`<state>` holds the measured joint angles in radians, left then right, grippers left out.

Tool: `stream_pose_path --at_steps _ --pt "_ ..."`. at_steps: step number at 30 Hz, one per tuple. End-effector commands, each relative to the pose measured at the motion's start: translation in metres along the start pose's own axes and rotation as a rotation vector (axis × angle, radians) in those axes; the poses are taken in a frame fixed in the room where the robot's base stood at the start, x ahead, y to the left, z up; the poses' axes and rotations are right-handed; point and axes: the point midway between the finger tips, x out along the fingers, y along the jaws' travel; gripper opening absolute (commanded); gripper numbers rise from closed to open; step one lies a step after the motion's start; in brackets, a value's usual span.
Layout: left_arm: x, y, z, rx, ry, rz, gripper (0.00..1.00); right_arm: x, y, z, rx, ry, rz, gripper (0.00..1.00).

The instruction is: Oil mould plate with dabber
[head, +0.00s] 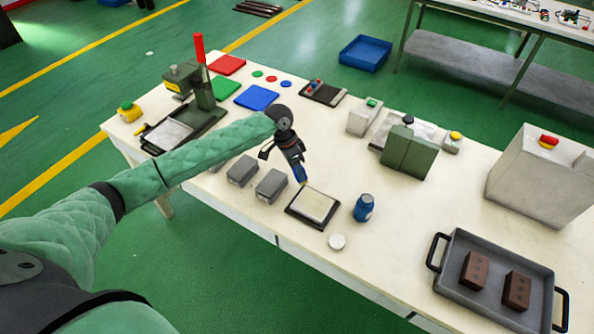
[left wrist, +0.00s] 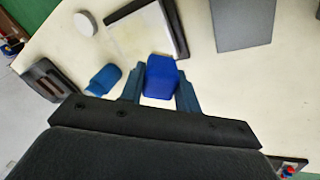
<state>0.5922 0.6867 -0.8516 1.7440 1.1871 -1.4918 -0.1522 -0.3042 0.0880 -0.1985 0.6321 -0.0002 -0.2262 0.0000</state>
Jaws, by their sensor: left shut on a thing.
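The mould plate (head: 316,206), a pale slab in a dark frame, lies flat near the table's front edge. My left gripper (head: 298,170) is just beyond its far left edge, pointing down. In the left wrist view its fingers (left wrist: 159,88) are shut on a blue dabber (left wrist: 160,75), whose end is beside the plate's frame (left wrist: 180,32). Any gap between dabber and plate cannot be told. A blue bottle (head: 364,208) stands right of the plate, also in the left wrist view (left wrist: 105,78). My right gripper is not in view.
A white disc (head: 337,241) lies in front of the plate. Two grey blocks (head: 271,185) (head: 242,170) lie left of it. A grey tray (head: 447,284) with two brown blocks is at the right. A green box (head: 409,152) stands behind. The table right of the bottle is clear.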

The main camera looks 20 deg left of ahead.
Motion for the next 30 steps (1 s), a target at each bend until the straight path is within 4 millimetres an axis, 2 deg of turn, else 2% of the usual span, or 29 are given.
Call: stream_pose_path --at_steps 4,9,24,30 --pt "-0.016 0.003 -0.005 -0.003 0.001 -0.001 0.09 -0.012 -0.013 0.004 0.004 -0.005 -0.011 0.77" --pt "-0.026 0.005 -0.009 -0.006 0.001 -0.001 0.09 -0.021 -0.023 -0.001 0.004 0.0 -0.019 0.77" --pt "-0.027 0.005 -0.009 -0.007 0.002 -0.002 0.09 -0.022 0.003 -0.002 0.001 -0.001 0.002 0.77" --pt "-0.027 0.005 -0.009 -0.007 0.002 -0.001 0.09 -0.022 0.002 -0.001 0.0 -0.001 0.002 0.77"
